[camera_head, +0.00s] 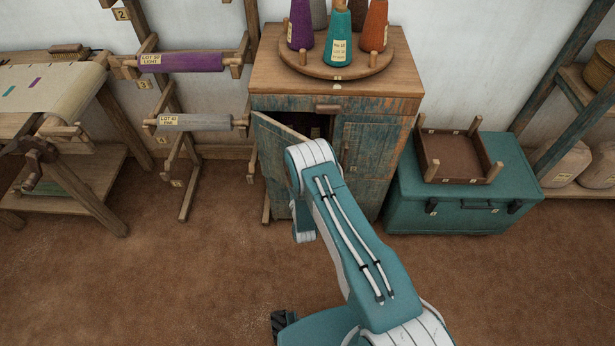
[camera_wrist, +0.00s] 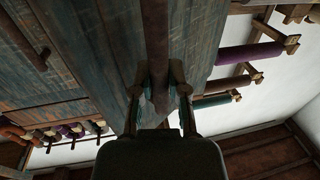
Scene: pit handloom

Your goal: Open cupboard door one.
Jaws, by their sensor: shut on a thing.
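The cupboard (camera_head: 345,75) is worn blue-green wood with a brown top. Its left door (camera_head: 279,131) stands ajar, swung outward, with a dark gap behind its top edge; I see no number on it. The right door (camera_head: 366,150) is shut. My gripper (camera_wrist: 160,95) is shut on the dark bar handle (camera_wrist: 155,40) of the blue-green door panel (camera_wrist: 197,35) in the wrist view. In the head view my arm hides the gripper, the handle and much of the left door.
Yarn cones stand on a round tray (camera_head: 337,72) on the cupboard. Roll stands with a purple roll (camera_head: 180,62) and grey roll (camera_head: 193,122) are to the left. A teal chest (camera_head: 460,205) is close on the right. The brown floor in front is mostly clear.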

